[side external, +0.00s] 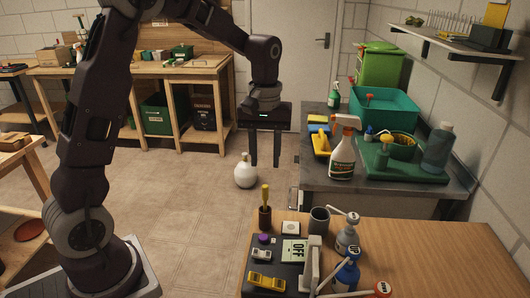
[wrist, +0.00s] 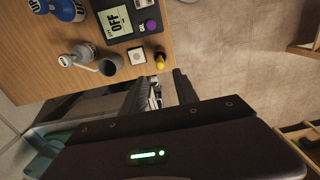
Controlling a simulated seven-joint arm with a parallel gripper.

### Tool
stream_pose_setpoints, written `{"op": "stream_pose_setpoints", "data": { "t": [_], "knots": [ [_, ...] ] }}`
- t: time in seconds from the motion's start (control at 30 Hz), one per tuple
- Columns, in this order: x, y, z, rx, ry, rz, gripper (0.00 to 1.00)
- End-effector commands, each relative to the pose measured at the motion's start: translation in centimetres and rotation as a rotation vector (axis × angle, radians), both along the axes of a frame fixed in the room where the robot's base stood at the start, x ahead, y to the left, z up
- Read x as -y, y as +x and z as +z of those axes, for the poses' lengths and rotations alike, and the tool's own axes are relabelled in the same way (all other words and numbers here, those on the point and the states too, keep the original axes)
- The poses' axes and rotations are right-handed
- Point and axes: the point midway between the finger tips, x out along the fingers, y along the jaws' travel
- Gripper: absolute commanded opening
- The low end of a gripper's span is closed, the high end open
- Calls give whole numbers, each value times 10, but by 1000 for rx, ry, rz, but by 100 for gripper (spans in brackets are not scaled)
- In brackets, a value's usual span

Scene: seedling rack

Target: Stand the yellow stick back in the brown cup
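The yellow stick (side external: 265,194) stands upright in the brown cup (side external: 265,218), at the left end of the wooden table. In the wrist view the yellow stick's top (wrist: 160,64) shows near the table edge, with the brown cup (wrist: 159,54) mostly hidden around it. My gripper (side external: 264,165) hangs above the cup in the side view, fingers pointing down, apart and empty. In the wrist view the gripper (wrist: 162,82) shows a gap between its fingers, and the stick lies just beyond the fingertips.
A grey cup (side external: 319,220), a small white block (side external: 290,228) and a grey pump bottle (side external: 347,236) stand near the brown cup. A dark panel with an OFF sign (side external: 294,251) lies in front. The table's right part (side external: 440,250) is clear.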

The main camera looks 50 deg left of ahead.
Motion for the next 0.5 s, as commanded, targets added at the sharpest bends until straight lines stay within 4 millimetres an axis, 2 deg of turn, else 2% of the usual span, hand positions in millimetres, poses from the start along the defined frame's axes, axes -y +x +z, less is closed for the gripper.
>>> {"op": "stream_pose_setpoints", "data": {
  "t": [0.1,0.23,0.33,0.37,0.43,0.5],
  "knots": [
    [0,0,14,0,0,-1,36],
    [1,-1,18,0,0,-2,36],
    [8,-12,33,30,6,-46,36],
    [12,-21,42,51,10,-75,36],
    [26,-50,68,114,27,-175,36],
    [42,-90,89,188,50,-299,36]
  ]
}}
